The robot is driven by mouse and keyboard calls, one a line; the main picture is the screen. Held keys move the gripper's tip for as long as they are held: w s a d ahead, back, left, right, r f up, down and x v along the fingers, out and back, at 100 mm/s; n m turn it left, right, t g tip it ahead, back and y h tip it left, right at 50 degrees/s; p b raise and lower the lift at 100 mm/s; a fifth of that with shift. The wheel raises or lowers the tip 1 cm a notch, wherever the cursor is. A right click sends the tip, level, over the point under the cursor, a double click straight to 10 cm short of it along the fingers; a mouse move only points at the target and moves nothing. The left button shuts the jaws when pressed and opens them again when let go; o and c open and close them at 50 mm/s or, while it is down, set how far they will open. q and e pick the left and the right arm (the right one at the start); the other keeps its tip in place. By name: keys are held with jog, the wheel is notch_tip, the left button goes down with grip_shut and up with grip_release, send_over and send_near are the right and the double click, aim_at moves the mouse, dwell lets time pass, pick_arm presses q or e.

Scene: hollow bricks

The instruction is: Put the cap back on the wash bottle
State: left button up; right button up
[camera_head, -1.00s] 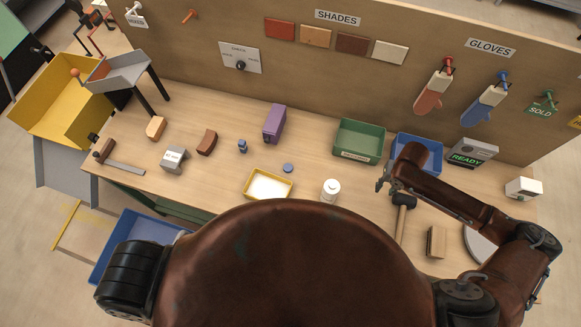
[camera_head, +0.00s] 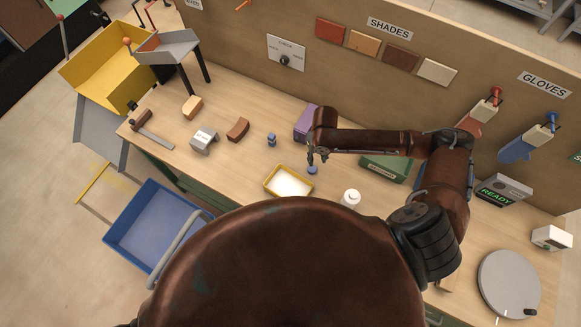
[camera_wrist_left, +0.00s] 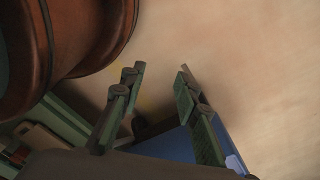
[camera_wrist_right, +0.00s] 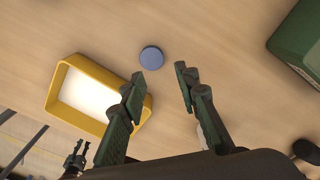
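The blue round cap (camera_head: 312,169) lies flat on the table between the yellow tray and the green bin. It also shows in the right wrist view (camera_wrist_right: 151,57), just beyond my fingertips. The white wash bottle (camera_head: 350,198) stands on the table, nearer to me and right of the cap. In the right wrist view it is mostly hidden behind a finger. My right gripper (camera_head: 318,155) hangs over the table close to the cap; in its wrist view (camera_wrist_right: 156,78) it is open and empty. My left gripper (camera_wrist_left: 160,70) is open and empty, away from the table objects.
A yellow tray (camera_head: 270,187) with a white inside is left of the cap. A green bin (camera_head: 386,168) is at right and a purple block (camera_head: 304,124) behind, both partly hidden by my right arm. A small blue object (camera_head: 271,139) stands farther left.

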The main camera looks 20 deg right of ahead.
aim_at(312, 168)
pick_arm(q)
jog(key=shift+w+d, duration=0.15)
jog(key=shift+w, duration=0.1)
pick_arm(e)
jog(key=shift+w+a, duration=0.1)
jog(key=shift+a, duration=0.1)
pick_arm(q)
jog(key=shift+w+d+r, duration=0.1)
jog(key=shift+w, duration=0.8)
jog(key=o, duration=0.4)
jog(key=shift+s, duration=0.2)
jog(key=shift+c, duration=0.2)
pick_arm(e)
jog(key=o, duration=0.4)
jog(key=shift+c, duration=0.2)
pick_arm(q)
jog(key=shift+o, duration=0.3)
jog(key=shift+s, duration=0.2)
pick_arm(e)
jog(key=shift+o, duration=0.8)
jog(key=shift+f, duration=0.3)
jog(key=shift+o, duration=0.2)
notch_tip(312, 168, down, 2)
jog(key=shift+f, duration=0.1)
pick_arm(q)
jog(key=shift+s+a, duration=0.25)
jog(key=shift+s, duration=0.2)
jog(key=shift+r, duration=0.1)
pick_arm(e)
jog(key=shift+a, duration=0.1)
